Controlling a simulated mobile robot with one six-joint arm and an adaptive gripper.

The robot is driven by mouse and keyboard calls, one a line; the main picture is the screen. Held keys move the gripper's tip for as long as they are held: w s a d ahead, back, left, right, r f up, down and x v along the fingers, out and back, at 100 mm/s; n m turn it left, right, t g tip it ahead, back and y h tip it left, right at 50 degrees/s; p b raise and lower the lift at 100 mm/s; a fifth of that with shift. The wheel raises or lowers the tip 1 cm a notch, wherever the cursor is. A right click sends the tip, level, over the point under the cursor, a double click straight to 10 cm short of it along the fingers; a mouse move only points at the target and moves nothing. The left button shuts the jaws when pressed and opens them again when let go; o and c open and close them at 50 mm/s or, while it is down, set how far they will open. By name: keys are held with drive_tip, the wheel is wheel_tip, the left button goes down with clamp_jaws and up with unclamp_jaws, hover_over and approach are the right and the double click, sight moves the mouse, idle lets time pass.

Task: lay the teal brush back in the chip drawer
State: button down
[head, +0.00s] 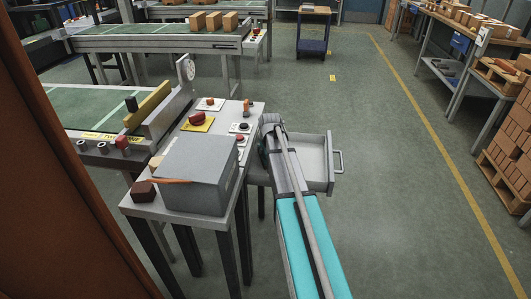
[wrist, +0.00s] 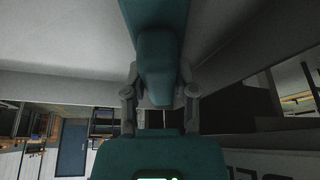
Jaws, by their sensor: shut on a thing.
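The teal brush (wrist: 155,60) is between the two fingers of my gripper (wrist: 160,97) in the wrist view. The gripper is shut on it, and its wide teal part fills the top of that view. In the head view my arm reaches to the left side of the open chip drawer (head: 331,165). My gripper and the brush are hidden behind my arm there. The drawer is light grey with a handle at its right end. The part of its inside that shows looks empty.
A grey box (head: 197,172) stands on the workbench (head: 172,210), left of my arm, with an orange stick and a brown block (head: 143,191) by it. Control buttons (head: 197,118) sit behind the box. The floor (head: 400,200) right of the drawer is clear.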

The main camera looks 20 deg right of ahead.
drive_tip(key=shift+f, duration=0.15)
drive_tip(key=shift+c, duration=2)
unclamp_jaws()
drive_tip(key=p+v, duration=1.1)
drive_tip(key=v, duration=0.1)
drive_tip(key=shift+r, duration=0.2)
